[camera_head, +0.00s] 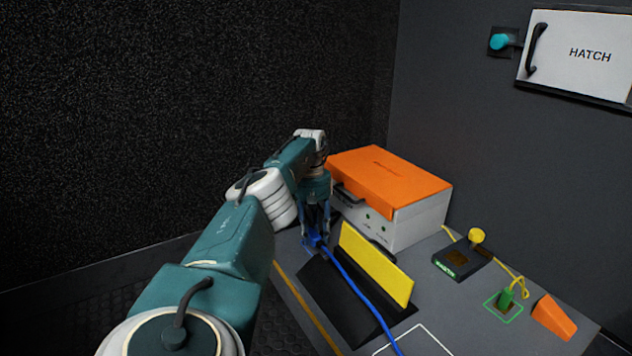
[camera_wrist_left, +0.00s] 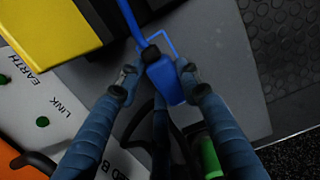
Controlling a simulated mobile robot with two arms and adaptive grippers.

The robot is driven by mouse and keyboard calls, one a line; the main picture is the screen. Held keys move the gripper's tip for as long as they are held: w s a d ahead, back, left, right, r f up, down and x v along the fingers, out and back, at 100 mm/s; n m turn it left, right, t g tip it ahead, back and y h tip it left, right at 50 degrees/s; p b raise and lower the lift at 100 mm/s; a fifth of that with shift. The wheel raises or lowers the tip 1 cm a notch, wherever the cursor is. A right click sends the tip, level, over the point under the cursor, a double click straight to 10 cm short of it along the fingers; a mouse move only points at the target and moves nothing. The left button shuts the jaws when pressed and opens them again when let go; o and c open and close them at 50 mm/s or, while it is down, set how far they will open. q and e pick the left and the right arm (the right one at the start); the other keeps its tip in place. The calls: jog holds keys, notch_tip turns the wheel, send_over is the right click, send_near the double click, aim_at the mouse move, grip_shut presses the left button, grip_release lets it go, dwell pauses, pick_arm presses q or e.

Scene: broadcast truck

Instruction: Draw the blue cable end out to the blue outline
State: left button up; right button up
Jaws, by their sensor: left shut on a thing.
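The blue cable end (camera_wrist_left: 165,80) is a blue plug between the fingers of my left gripper (camera_wrist_left: 156,76) in the left wrist view. My left gripper (camera_head: 317,238) is shut on it in the head view, low at the left part of the desk. The blue cable (camera_head: 362,288) runs from it past the yellow panel toward the front. Part of a blue outline (camera_wrist_left: 172,42) shows on the grey desk in the left wrist view, beside the plug and partly hidden by it and the fingers. My right gripper is not in view.
A yellow panel (camera_head: 375,265) on a black base stands right of the gripper. Behind is a white case (camera_head: 415,220) with an orange lid (camera_head: 385,178). A black box (camera_head: 462,262), a green plug (camera_head: 505,299) and an orange wedge (camera_head: 554,317) lie at right. The desk edge is close at left.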

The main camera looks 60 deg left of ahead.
pick_arm(q)
jog(key=shift+f+b, duration=0.85)
dwell(0.3)
jog(key=o, duration=1.3)
jog(key=shift+r, duration=0.1)
jog(key=r, duration=0.5)
jog(key=shift+w+a+r, duration=0.15)
jog(key=shift+a+r, duration=0.15)
jog(key=shift+r, duration=0.1)
jog(key=shift+a+r, duration=0.1)
jog(key=shift+r, duration=0.65)
